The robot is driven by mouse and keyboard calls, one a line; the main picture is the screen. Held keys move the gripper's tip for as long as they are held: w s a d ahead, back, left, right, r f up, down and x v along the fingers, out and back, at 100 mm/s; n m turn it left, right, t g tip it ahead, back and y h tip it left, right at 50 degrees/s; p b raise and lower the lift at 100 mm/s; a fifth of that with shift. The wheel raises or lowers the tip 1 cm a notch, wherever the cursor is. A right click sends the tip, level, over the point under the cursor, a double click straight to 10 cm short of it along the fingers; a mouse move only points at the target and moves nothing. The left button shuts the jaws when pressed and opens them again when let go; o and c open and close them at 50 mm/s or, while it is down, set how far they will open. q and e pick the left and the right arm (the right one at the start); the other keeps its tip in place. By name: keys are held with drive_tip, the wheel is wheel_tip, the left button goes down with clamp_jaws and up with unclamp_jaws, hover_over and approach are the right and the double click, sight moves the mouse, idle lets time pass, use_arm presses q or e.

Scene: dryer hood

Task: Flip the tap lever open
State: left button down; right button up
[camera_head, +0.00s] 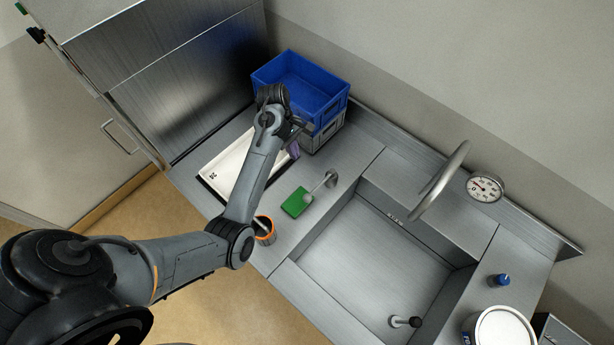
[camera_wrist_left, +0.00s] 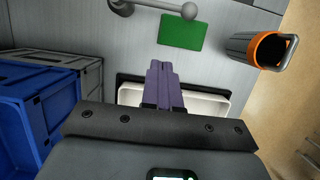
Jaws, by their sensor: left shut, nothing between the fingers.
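The tap lever (camera_head: 321,186) is a short metal rod with a ball end and a round base, on the steel counter left of the sink. The curved tap spout (camera_head: 442,182) rises behind the sink. My left gripper (camera_head: 295,147) has purple fingers, shut and empty. It is above the white tray near the crates, apart from the lever. My right gripper is not in view.
A blue crate (camera_head: 297,80) sits on a grey crate (camera_head: 331,133) beside my left gripper. A white tray (camera_head: 222,165) lies under my left arm. An orange-rimmed cup (camera_head: 266,240) stands near the front edge. The sink (camera_head: 365,250) is to the right. A dial (camera_head: 485,188) is at the back.

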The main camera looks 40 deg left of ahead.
sight(319, 186)
use_arm(q)
drive_tip(key=shift+d+f, duration=0.1)
drive_tip(key=p+x, duration=0.1)
drive_tip(key=x, duration=0.8)
drive_tip(key=shift+d+f, duration=0.15)
drive_tip(key=shift+f, duration=0.25)
drive_tip(key=d, duration=0.1)
drive_tip(key=d+p, duration=0.1)
drive_tip(key=d, duration=0.1)
drive_tip(key=shift+f, duration=0.25)
drive_tip(key=shift+d+f, duration=0.15)
drive_tip(key=shift+d, duration=0.25)
